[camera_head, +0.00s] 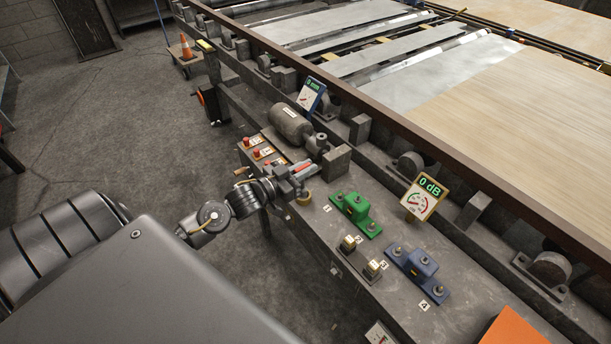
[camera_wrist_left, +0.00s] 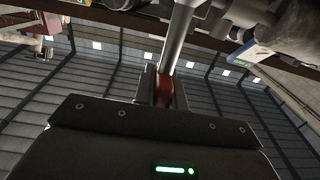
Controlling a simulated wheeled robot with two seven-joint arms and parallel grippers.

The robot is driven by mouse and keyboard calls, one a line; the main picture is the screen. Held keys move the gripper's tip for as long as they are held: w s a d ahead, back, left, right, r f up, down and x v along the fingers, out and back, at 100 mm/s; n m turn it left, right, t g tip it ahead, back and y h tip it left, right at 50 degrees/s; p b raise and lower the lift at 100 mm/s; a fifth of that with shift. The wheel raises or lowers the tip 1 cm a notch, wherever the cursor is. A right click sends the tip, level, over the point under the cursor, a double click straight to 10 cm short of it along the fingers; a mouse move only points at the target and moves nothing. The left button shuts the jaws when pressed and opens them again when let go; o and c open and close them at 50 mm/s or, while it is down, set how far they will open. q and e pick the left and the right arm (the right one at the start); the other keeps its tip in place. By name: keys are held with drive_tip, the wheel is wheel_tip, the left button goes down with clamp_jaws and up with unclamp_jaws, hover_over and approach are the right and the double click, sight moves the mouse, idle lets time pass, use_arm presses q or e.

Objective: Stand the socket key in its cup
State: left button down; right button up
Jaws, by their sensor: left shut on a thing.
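My left gripper (camera_head: 297,174) reaches in over the left part of the grey bench. It is shut on the socket key, whose grey metal shaft (camera_wrist_left: 180,35) runs up and away from the fingers in the left wrist view. The key's red part (camera_wrist_left: 164,92) sits between the fingers. In the head view a bit of red (camera_head: 303,167) shows at the fingers, and the rest of the key is hard to make out. A small tan round cup-like piece (camera_head: 304,198) is just below the gripper; I cannot tell whether it is the key's cup. My right gripper is out of view.
A motor (camera_head: 291,124) and grey block (camera_head: 335,162) are close behind the gripper. A dial sign (camera_head: 423,196) stands behind.

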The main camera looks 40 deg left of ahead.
use_arm(q)
wheel_tip(320, 180, down, 7)
drive_tip(key=w+a, duration=0.1)
drive_tip(key=w, duration=0.1)
drive_tip(key=shift+w+a+r, duration=0.2)
drive_tip(key=shift+w+a, duration=0.1)
drive_tip(key=shift+a, duration=0.05)
drive_tip(key=shift+f, duration=0.1)
drive_tip(key=c, duration=1.5)
unclamp_jaws()
drive_tip(key=shift+o, duration=0.2)
drive_tip(key=b+v, duration=0.1)
drive_tip(key=v, duration=1.1)
